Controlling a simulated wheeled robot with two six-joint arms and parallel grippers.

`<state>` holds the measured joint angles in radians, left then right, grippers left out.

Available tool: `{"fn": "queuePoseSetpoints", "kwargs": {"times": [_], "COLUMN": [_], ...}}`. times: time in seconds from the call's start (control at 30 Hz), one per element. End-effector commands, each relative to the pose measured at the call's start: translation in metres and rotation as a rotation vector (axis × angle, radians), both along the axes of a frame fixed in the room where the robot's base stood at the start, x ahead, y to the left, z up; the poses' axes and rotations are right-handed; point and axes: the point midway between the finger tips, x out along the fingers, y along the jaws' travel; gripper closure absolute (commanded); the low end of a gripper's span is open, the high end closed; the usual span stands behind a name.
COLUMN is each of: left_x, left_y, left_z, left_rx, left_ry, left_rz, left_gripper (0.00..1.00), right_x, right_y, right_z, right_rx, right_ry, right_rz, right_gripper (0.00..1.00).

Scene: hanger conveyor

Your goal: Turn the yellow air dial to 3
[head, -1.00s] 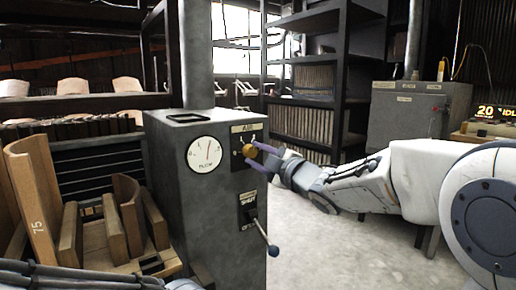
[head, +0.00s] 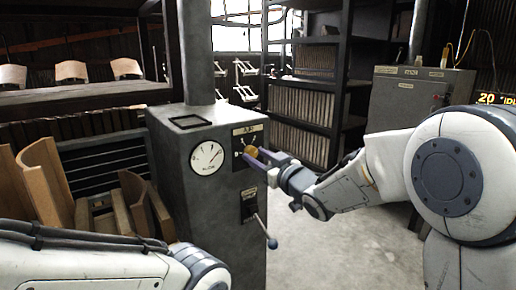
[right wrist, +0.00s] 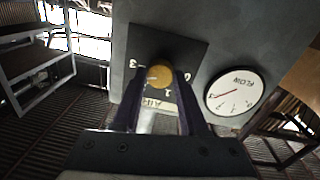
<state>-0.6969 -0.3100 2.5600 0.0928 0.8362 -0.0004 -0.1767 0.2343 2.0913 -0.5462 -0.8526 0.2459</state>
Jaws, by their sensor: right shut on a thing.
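The yellow air dial (head: 251,154) sits on a dark AIR plate on the front of a grey cabinet (head: 220,230). My right gripper (head: 259,158) is shut on the dial from the front right. In the right wrist view, the dial (right wrist: 159,76) is between the two fingers (right wrist: 157,86), and the plate appears upside down. A "3" shows left of the dial there; a pale mark on the dial seems to face left, but its exact setting is too small to tell. My left forearm crosses the lower left; its gripper is not in view.
A round white FLOW gauge (head: 207,158) with a red needle is left of the dial. A lever with a blue ball end (head: 272,243) sticks out below it. Curved wooden pieces (head: 45,180) stand at the left. Floor right of the cabinet is clear.

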Motion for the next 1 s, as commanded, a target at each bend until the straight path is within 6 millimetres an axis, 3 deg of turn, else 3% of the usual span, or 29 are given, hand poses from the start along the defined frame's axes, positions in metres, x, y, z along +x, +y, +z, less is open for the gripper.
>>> {"fn": "queuePoseSetpoints", "kwargs": {"times": [0.1,0.4,1.0], "left_x": [0.0,0.0,0.0], "left_y": [0.0,0.0,0.0], "left_z": [0.013,0.028,0.033], "left_rx": [0.0,0.0,0.0], "left_ry": [0.0,0.0,0.0], "left_rz": [0.0,0.0,0.0], "left_gripper": [1.0,1.0,1.0], "right_x": [0.001,0.001,0.0], "right_y": [-0.002,-0.002,-0.002], "right_z": [0.002,0.0,-0.001], "right_rx": [0.077,0.222,0.29], "right_ry": [0.063,0.166,0.213], "right_rz": [-0.006,-0.007,-0.006], "right_gripper": [1.0,1.0,1.0]}}
